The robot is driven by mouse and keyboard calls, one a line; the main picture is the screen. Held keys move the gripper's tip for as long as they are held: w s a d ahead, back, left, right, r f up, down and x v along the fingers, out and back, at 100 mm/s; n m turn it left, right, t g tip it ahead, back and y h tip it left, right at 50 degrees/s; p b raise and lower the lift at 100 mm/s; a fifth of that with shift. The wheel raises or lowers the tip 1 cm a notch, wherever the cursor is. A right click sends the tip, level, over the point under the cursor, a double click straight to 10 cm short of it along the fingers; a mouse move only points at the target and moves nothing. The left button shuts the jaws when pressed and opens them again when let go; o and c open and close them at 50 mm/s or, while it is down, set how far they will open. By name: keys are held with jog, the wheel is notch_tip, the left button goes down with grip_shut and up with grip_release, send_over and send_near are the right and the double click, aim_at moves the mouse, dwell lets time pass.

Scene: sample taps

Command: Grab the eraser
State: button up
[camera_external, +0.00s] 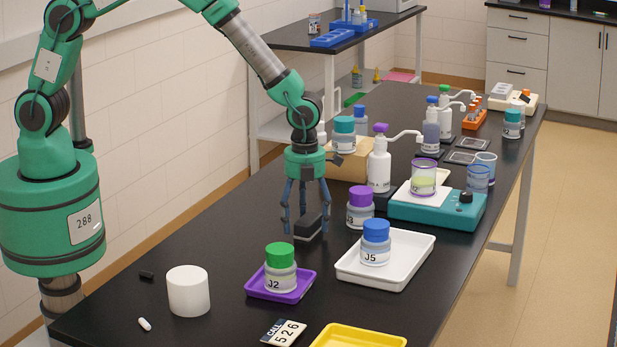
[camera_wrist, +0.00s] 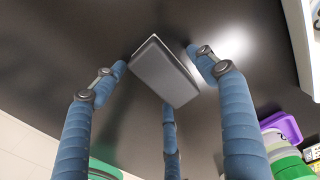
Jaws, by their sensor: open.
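The eraser (camera_external: 311,226) is a dark grey block with a pale lower edge. It lies on the black bench left of the jar labelled J3. In the wrist view the eraser (camera_wrist: 166,72) sits in the middle, between my blue fingers. My gripper (camera_external: 304,224) points down over it with its fingers spread around it. In the wrist view, my gripper (camera_wrist: 160,78) is open, and bench surface shows between the fingertips and the block. I cannot tell whether a fingertip touches it.
Jar J2 (camera_external: 280,274) stands on a purple tray (camera_external: 300,289) in front. Jar J5 (camera_external: 375,247) stands on a white tray (camera_external: 413,250) to the right. Jar J3 (camera_external: 359,209) is close by on the right. A white cylinder (camera_external: 188,291) stands front left. The bench left of the eraser is mostly clear.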

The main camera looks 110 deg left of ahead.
aim_at(304, 217)
jog(key=c, duration=1.3)
jog(key=shift+o, duration=0.2)
jog(key=shift+r, duration=0.1)
jog(key=shift+r, duration=0.45)
notch_tip(304, 217, up, 3)
jog(key=shift+s+f+p, duration=0.15)
jog(key=shift+p, duration=0.15)
jog(key=s+d, duration=0.1)
jog(key=s, duration=0.4)
jog(key=s+d, duration=0.2)
jog(key=s, duration=0.3)
jog(key=s+d+r+p, duration=0.1)
jog(key=s+d, duration=0.1)
jog(key=s, duration=0.3)
jog(key=shift+r, duration=0.1)
